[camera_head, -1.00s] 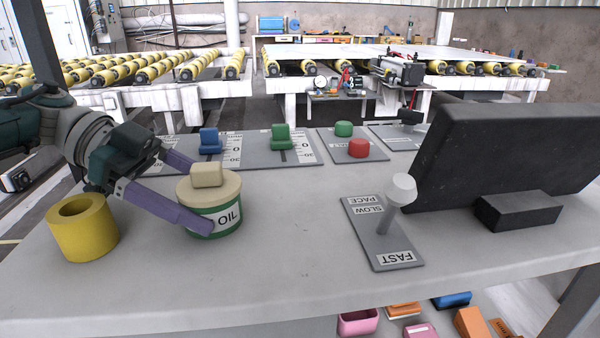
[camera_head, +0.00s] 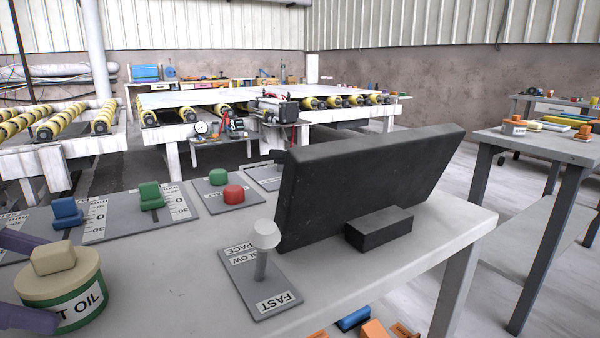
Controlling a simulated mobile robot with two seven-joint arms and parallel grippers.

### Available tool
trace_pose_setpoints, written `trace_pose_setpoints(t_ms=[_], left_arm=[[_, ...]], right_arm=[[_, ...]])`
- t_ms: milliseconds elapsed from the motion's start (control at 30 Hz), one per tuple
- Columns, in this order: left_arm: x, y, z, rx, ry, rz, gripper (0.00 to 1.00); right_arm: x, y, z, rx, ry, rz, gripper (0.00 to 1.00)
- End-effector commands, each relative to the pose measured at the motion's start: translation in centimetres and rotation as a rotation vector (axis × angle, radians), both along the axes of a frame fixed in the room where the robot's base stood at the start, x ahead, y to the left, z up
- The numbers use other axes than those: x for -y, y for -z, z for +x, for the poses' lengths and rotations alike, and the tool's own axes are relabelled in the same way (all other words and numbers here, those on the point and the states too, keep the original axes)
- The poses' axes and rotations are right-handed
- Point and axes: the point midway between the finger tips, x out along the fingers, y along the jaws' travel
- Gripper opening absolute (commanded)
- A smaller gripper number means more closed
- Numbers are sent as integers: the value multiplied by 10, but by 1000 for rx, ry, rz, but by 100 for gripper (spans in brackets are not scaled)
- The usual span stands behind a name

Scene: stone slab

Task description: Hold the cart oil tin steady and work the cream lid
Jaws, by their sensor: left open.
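The cart oil tin (camera_head: 84,304) is round and green with a white label, of which "T OIL" shows. It stands upright at the lower left of the grey table. Its cream lid (camera_head: 55,258) with a blocky knob sits on top. My left gripper (camera_head: 48,284) is open, cut off by the left edge of the view. One purple finger is at the far side of the tin and one at the near side. I cannot tell whether they touch it. My right gripper is not in view.
A lever with a white knob (camera_head: 265,234) stands on a plate right of the tin. Blue (camera_head: 67,213) and green (camera_head: 152,196) sliders and red (camera_head: 233,194) and green buttons sit behind. A dark panel (camera_head: 365,185) stands at the right. The tabletop between tin and lever is clear.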

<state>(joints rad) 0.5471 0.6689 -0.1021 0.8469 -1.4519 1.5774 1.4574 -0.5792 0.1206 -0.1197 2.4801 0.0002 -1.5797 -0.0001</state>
Motion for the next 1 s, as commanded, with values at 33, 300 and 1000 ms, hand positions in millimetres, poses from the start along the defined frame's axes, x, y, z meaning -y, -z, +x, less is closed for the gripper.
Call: trace_pose_setpoints(t_ms=[33,300,1000], left_arm=[[-7,-3,-2,0,-1,3,100],[-60,-34,-17,1,-8,3,100],[-95,-55,-30,1,0,0,100]], right_arm=[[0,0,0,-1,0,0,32],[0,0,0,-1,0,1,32],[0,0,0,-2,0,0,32]])
